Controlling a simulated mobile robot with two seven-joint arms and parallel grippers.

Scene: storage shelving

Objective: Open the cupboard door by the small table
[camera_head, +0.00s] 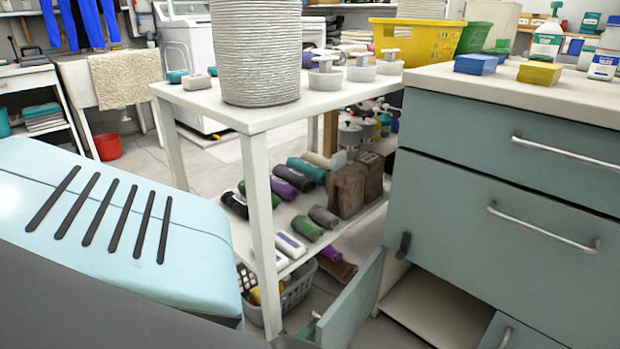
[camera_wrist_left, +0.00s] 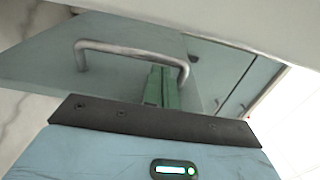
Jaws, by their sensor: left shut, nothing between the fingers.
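The grey-green cupboard door (camera_head: 352,302) beside the small white table (camera_head: 262,115) stands open, swung out to the left. Its metal handle (camera_wrist_left: 130,50) shows in the left wrist view. My left gripper (camera_wrist_left: 160,80) has its green fingers shut together, with the tips at the handle bar, inside its loop. I cannot tell whether they touch the bar. My right gripper is not in view.
The cupboard's pale inside (camera_head: 435,305) is exposed. Drawers with metal handles (camera_head: 540,228) lie above it. A grey basket (camera_head: 290,292) stands under the table's lower shelf, close to the door. Rolls and bags fill that shelf. A large ribbed pot (camera_head: 256,55) stands on the table.

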